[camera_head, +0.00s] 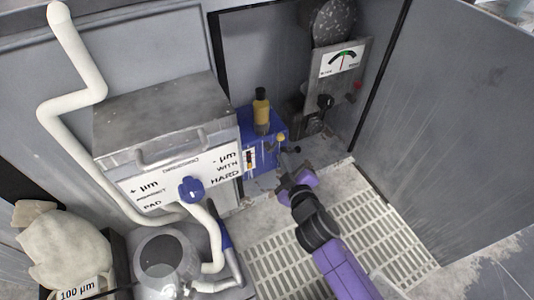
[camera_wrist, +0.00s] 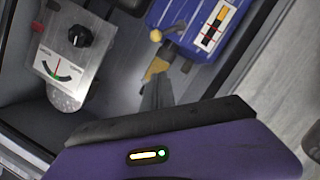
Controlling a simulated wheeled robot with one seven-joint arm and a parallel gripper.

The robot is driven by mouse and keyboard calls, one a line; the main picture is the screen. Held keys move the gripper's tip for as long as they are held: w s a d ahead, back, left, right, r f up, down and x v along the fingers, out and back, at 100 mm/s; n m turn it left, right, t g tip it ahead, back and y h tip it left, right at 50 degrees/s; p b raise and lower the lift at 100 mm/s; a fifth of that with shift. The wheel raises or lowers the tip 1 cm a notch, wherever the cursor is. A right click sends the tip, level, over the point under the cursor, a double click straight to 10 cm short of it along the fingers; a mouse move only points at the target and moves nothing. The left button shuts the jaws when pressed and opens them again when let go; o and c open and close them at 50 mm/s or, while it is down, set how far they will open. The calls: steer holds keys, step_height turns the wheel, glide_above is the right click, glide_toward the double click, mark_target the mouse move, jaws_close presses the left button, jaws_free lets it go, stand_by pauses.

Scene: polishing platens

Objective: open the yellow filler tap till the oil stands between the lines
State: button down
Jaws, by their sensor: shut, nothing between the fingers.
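The blue oiler box (camera_head: 266,155) stands beside the grey cabinet, with a yellow bottle with a dark cap (camera_head: 261,108) on top. The yellow ball of the tap (camera_head: 281,137) sticks out from its side; it also shows in the wrist view (camera_wrist: 156,35). A sight gauge (camera_wrist: 213,25) on the box has a white plate, red lines and dark and yellow bands. My gripper (camera_head: 285,184) is shut and empty, just below the tap. In the wrist view its fingertips (camera_wrist: 157,84) lie near a brass-coloured piece under the box, apart from the yellow ball.
A dark ball-ended lever (camera_wrist: 186,66) sits close to the tap. A dial panel (camera_head: 342,60) with a black knob (camera_head: 325,102) stands behind. The grey cabinet (camera_head: 165,115) is left, a grey wall (camera_head: 440,130) right. Floor grating (camera_head: 375,235) lies below.

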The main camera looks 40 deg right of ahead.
steer(key=b, duration=0.2)
glide_above(276, 143)
steer(key=s+a, duration=0.4)
step_height(276, 143, down, 3)
steer(key=shift+w+d+f+b, duration=0.2)
steer(key=shift+w+d+f, duration=0.1)
steer(key=shift+d+f, duration=0.4)
steer(key=shift+w+d+f+b, duration=0.2)
steer(key=shift+d+f, duration=0.25)
steer(key=shift+d, duration=0.4)
